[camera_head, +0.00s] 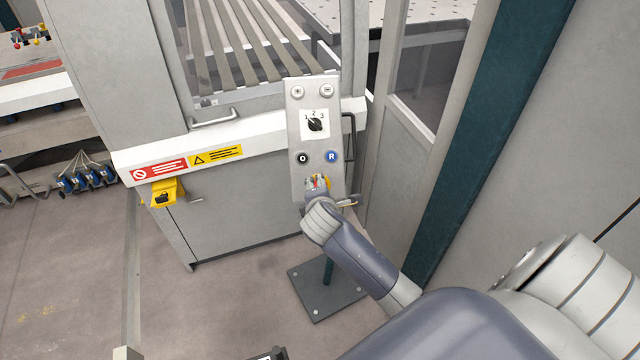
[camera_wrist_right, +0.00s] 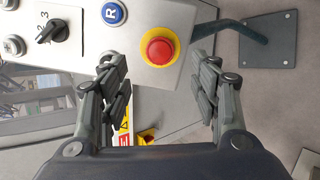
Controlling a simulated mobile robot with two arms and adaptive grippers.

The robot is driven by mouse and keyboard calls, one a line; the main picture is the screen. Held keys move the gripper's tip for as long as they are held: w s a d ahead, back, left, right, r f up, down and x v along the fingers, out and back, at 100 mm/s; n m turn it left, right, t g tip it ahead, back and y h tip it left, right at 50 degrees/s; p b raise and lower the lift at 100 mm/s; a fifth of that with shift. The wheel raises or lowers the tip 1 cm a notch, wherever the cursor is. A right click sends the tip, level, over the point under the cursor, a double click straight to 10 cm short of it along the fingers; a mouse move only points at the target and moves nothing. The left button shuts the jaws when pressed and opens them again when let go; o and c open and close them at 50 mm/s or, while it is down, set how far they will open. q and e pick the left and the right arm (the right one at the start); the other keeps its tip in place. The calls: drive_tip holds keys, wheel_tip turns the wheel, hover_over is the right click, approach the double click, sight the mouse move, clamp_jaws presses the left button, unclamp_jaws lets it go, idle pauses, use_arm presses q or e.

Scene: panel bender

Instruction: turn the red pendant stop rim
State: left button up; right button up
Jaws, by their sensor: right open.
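The red pendant stop (camera_wrist_right: 160,50) is a red button with a yellow ring, on the grey pendant panel (camera_head: 316,105). In the head view it is largely covered by my right gripper (camera_head: 317,187), with only bits of red and yellow showing. In the right wrist view the right gripper (camera_wrist_right: 163,88) is open. Its two fingers stand apart, one on each side of the stop in the picture, with nothing between them. I cannot tell whether a finger touches the panel. My left gripper is not in view.
Near the stop are a blue R button (camera_head: 332,156), a black O button (camera_head: 303,158) and a selector switch (camera_head: 315,124). The pendant's base plate (camera_head: 326,291) stands on the floor. The machine front with a yellow box (camera_head: 165,192) is to the left; a teal post (camera_head: 480,150) is to the right.

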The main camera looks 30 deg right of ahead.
drive_tip(key=shift+p+x, duration=0.75)
drive_tip(key=shift+x, duration=4)
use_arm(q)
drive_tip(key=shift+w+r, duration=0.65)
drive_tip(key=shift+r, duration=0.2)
use_arm(e)
drive_tip(key=shift+w+a, duration=0.1)
drive_tip(key=shift+w, duration=0.05)
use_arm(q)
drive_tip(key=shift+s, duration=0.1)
use_arm(e)
drive_tip(key=shift+c, duration=0.2)
